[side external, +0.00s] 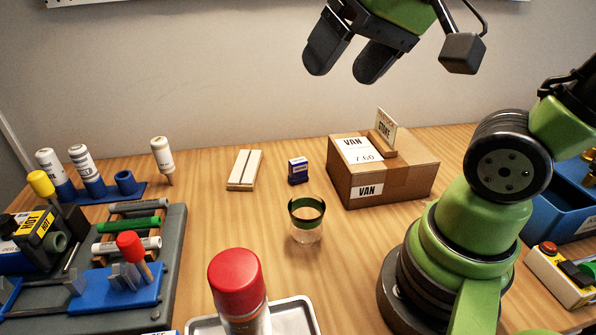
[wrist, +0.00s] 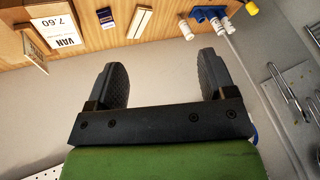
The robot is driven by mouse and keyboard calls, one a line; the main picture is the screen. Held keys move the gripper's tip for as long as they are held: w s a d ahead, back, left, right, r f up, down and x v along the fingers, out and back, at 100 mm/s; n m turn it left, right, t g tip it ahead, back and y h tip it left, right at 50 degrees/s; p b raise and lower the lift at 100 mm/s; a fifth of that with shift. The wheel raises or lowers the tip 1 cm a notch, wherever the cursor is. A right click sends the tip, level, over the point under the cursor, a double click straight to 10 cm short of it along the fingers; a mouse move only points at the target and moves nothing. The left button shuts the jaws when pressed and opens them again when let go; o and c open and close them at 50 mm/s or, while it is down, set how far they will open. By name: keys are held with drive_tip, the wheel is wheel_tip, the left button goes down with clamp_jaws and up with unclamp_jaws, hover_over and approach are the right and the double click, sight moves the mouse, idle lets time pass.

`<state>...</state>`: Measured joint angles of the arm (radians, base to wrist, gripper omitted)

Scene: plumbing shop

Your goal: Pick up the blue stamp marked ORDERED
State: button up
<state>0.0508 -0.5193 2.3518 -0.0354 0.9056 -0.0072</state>
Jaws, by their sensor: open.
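A small blue stamp (side external: 298,171) with a white label stands on the wooden table, left of the cardboard box. Its label is too small to read. In the wrist view a small blue and white block (wrist: 105,17), which looks like the stamp, lies near the top edge. My gripper (side external: 340,72) is high above the table, in front of the back wall, with its two dark fingers apart. In the wrist view my gripper (wrist: 163,75) shows wide open, with nothing between its fingers.
A cardboard box (side external: 410,187) marked VAN stands right of the stamp with a small sign (side external: 386,130) on top. A pale wooden block (side external: 245,170) lies to the left. A green-rimmed glass (side external: 306,220) stands in front. A red-capped can (side external: 238,285) is nearer the camera.

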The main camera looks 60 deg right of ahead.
drive_tip(key=w+d+f+g+h, duration=0.1)
drive_tip(key=w+d+f+g, duration=0.2)
drive_tip(key=w, duration=0.6)
drive_tip(key=m+g, duration=0.2)
drive_tip(key=g, duration=0.1)
hover_over(298, 161)
drive_tip(key=f, duration=1.7)
drive_tip(key=shift+w+a+f, duration=0.15)
drive_tip(key=shift+w+f, duration=0.05)
drive_tip(key=shift+f, duration=0.15)
wheel_tip(298, 161, down, 4)
drive_tip(key=shift+f, duration=0.25)
drive_tip(key=f, duration=0.5)
drive_tip(key=shift+s+d+f, duration=0.15)
drive_tip(key=shift+d+f, duration=0.05)
drive_tip(key=shift+f, duration=0.1)
drive_tip(key=c, duration=1)
